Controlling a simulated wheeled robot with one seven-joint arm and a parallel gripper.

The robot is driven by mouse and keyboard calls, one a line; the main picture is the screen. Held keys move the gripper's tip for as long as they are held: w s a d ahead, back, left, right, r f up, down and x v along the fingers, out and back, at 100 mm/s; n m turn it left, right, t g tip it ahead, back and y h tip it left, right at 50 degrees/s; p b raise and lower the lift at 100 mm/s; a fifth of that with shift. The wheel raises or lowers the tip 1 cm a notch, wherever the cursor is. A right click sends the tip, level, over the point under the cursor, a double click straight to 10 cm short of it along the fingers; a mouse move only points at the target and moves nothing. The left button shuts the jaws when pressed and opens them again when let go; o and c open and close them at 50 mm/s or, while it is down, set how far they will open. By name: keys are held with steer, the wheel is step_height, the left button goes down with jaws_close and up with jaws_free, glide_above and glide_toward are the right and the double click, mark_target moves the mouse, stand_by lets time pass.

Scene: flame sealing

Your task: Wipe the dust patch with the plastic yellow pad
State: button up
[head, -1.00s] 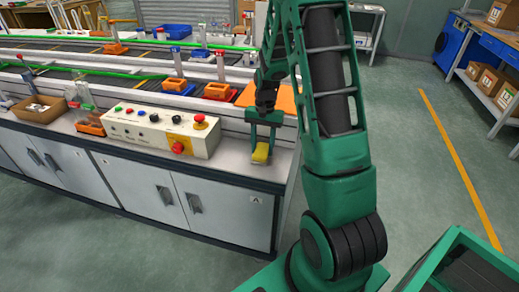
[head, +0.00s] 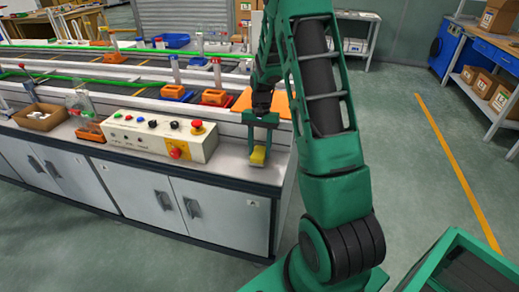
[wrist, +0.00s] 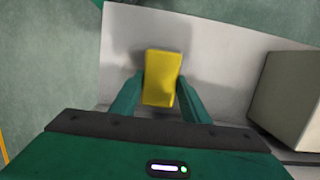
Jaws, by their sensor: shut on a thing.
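The yellow pad (head: 258,156) is held between the fingers of my gripper (head: 260,147), above or against the light worktop at the right end of the bench. In the wrist view the pad (wrist: 162,76) stands out past the two green fingers, which are closed on its sides. I cannot tell whether its underside touches the worktop (wrist: 225,55). Dim grey shading lies on the worktop around the pad; I cannot tell dust from shadow there, and the pad covers part of the surface.
A control box (head: 160,138) with buttons stands left of the pad, and its side (wrist: 290,100) shows at the right of the wrist view. An orange panel (head: 283,103) is behind my gripper. The worktop's front edge and right end are close. A cardboard box (head: 40,117) sits further left.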

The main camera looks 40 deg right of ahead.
mark_target(262, 137)
steer(key=shift+o, duration=0.2)
steer(key=shift+t+h, duration=0.3)
steer(key=w+d+r, duration=0.2)
steer(key=d, duration=0.1)
steer(key=shift+w, duration=0.2)
steer(key=shift+w+d, duration=0.15)
steer(key=shift+w, duration=0.15)
steer(key=shift+c, duration=1.2)
steer(key=shift+s+a+r, duration=0.15)
steer(key=shift+a+r, duration=0.05)
steer(key=shift+r, duration=0.45)
steer(key=shift+s+a+r, duration=0.1)
steer(key=shift+a+r, duration=0.1)
steer(key=shift+r, duration=0.45)
steer(key=shift+s+a+r, duration=0.15)
steer(key=shift+a+r, duration=0.05)
steer(key=shift+r, duration=0.45)
step_height(262, 137, up, 3)
steer(key=shift+f, duration=0.1)
steer(key=shift+s, duration=0.1)
